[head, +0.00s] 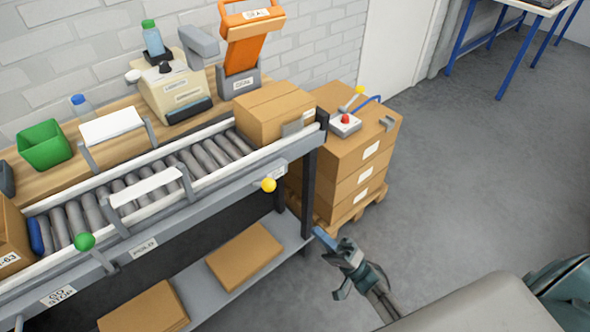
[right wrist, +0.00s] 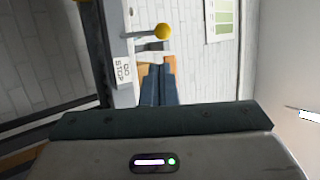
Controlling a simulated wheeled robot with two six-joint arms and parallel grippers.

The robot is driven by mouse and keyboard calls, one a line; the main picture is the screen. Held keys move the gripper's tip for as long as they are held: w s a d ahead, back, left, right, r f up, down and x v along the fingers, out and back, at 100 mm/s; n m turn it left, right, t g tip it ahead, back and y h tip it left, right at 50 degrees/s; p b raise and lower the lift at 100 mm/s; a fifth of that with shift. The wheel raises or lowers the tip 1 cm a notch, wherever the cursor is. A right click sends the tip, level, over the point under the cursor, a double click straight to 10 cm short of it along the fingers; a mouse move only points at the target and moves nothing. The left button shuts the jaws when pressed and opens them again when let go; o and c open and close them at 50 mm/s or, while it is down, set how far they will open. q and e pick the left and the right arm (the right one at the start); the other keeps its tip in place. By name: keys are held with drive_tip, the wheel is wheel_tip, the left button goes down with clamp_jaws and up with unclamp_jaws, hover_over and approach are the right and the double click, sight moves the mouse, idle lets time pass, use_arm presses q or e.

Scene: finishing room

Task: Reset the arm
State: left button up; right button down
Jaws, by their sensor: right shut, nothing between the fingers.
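My right gripper (head: 322,235) is off the conveyor's right end, in front of the stacked cartons, with its arm coming in from the lower right. In the right wrist view its two blue-grey fingers (right wrist: 160,85) are together, with nothing between them. A yellow-knobbed lever (head: 268,184) sticks out from the conveyor's front rail, left of and apart from the gripper. Its yellow knob (right wrist: 163,31) also shows in the right wrist view, beyond the fingers, near a GO STOP label (right wrist: 122,72). A green-knobbed lever (head: 84,241) is farther left on the rail. My left gripper is out of view.
A carton (head: 272,112) sits at the roller conveyor's (head: 130,188) right end. Stacked cartons (head: 352,160) on a pallet carry a red-button box (head: 345,124). A lower shelf (head: 293,243) holds flat cartons. Open floor (head: 470,170) lies to the right.

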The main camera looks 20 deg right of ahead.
drive_tip(key=w+d+f+m+h, duration=0.1)
drive_tip(key=d+f+h, duration=0.1)
drive_tip(key=f+h, duration=0.45)
drive_tip(key=w+d+f+m+h, duration=0.1)
drive_tip(key=d+f+h, duration=0.1)
drive_tip(key=f+h, duration=0.4)
drive_tip(key=s+d+f+n+g+h, duration=0.2)
drive_tip(key=s+f+g, duration=0.2)
drive_tip(key=f, duration=0.5)
drive_tip(key=s+d+f+n+g+h, duration=0.1)
drive_tip(key=s+d+f+g+h, duration=0.2)
drive_tip(key=f, duration=0.5)
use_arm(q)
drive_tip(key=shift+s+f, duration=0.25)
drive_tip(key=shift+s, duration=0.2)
use_arm(e)
drive_tip(key=s+f+n+g, duration=0.3)
drive_tip(key=s+f+g, duration=0.2)
drive_tip(key=s, duration=0.7)
drive_tip(key=s+f+n+g, duration=0.4)
drive_tip(key=s+f+g, duration=0.2)
drive_tip(key=s+f, duration=0.4)
drive_tip(key=shift+s+a+n, duration=0.3)
drive_tip(key=shift+s+a, duration=0.05)
drive_tip(key=shift+s, duration=0.9)
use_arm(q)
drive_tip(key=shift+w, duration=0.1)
